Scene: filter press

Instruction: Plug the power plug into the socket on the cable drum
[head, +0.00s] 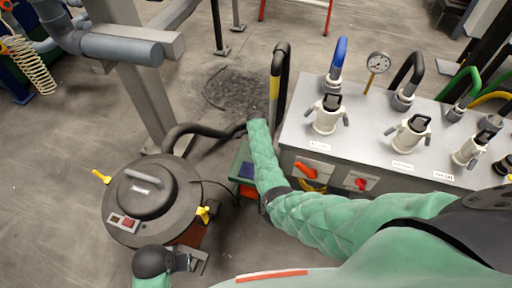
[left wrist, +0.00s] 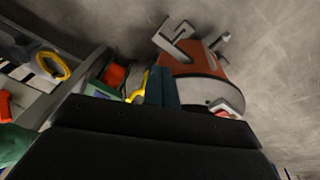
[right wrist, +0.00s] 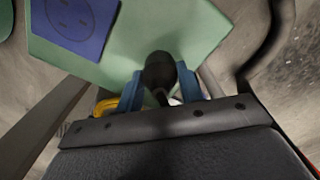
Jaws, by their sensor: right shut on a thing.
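My right gripper (right wrist: 160,90) is shut on a black plug (right wrist: 160,70), held between its two blue fingers in the right wrist view. Up and left of the plug is a blue socket panel (right wrist: 80,20) on a pale green surface (right wrist: 205,30), apart from the plug. In the head view the blue socket (head: 247,170) shows just left of my right sleeve, which hides that gripper. The plug's tip is dark and hard to make out. My left gripper (left wrist: 163,88) looks shut and empty, its fingers close together; it is at lower left in the head view (head: 186,262).
A grey-lidded round vacuum (head: 155,200) stands left of the socket, its black hose (head: 205,130) running behind; its red body shows in the left wrist view (left wrist: 195,65). A grey bench (head: 350,155) with valves and hoses is right. Open floor (head: 50,200) lies left.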

